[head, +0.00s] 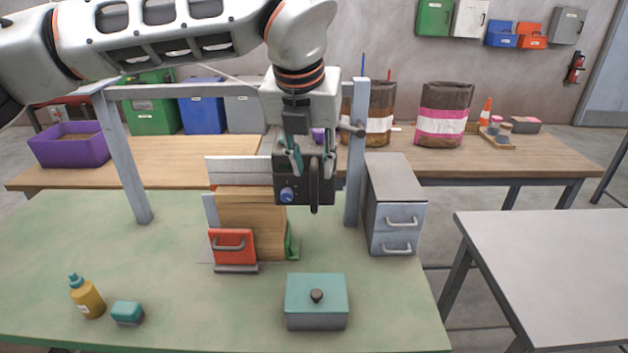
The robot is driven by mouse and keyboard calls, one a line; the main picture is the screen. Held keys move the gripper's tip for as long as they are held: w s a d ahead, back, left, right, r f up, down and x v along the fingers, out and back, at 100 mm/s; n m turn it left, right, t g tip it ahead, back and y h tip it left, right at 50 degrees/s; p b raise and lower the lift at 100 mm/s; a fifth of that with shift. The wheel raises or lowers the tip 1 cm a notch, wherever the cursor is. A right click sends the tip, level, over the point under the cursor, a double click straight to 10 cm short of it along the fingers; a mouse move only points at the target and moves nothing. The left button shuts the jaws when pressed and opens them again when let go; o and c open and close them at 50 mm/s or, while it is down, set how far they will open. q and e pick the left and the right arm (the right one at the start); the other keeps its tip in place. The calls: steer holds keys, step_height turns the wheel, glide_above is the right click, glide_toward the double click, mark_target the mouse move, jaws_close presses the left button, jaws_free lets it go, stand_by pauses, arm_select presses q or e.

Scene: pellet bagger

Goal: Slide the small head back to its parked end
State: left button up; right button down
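The small head (287,185) is a dark box with a blue knob and an upright black handle (314,186) on its front. It sits near the right end of a grey overhead frame (190,91), close to the right post (356,160). My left gripper (313,168) points down right at the head, its fingers parted on either side of the handle's upper part. I see no clear contact with the handle. The gripper and wrist hide the head's top and part of the beam. My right gripper is out of view.
Below the head stand wooden boards (250,222) and a red-fronted block (232,246). A grey drawer cabinet (392,190) stands just right of the post.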

mark_target(313, 179)
arm_select(q)
steer(key=shift+w+a+f, duration=0.1)
steer(key=shift+w+a, duration=0.05)
steer(key=p+x, duration=0.1)
steer(key=x, duration=0.6)
steer(key=shift+w+f, duration=0.1)
steer(key=shift+f, duration=0.05)
jaws_close()
